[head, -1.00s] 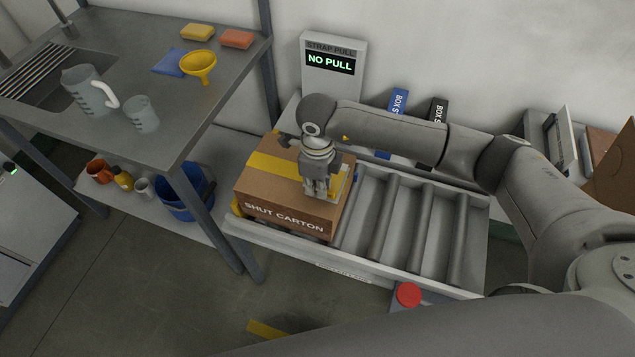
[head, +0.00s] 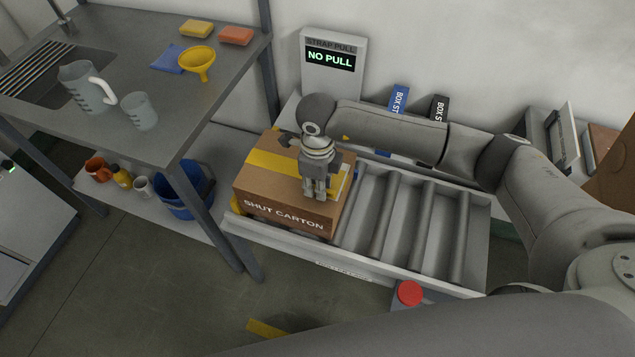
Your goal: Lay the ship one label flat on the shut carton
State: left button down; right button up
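The shut carton (head: 285,213) is a brown box with yellow tape (head: 268,163) across its top and "SHUT CARTON" on its front. It sits at the left end of the roller conveyor. My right gripper (head: 314,196) points down over the right part of the carton's top, its fingertips at or just above the surface. The fingers look close together, but I cannot tell whether they are shut or hold anything. A small pale patch (head: 346,178) shows beside the gripper; I cannot tell whether it is the ship one label. My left gripper is out of view.
Bare rollers (head: 420,230) lie right of the carton. A panel (head: 331,62) behind reads "NO PULL". A steel table (head: 190,125) with jugs and a yellow funnel (head: 197,64) stands left. A red button (head: 410,293) is at the conveyor's front.

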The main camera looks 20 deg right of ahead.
jog(key=shift+o, duration=0.9)
jog(key=shift+r, duration=0.15)
notch_tip(320, 180, up, 12)
notch_tip(320, 180, up, 12)
dwell(0.4)
dwell(0.4)
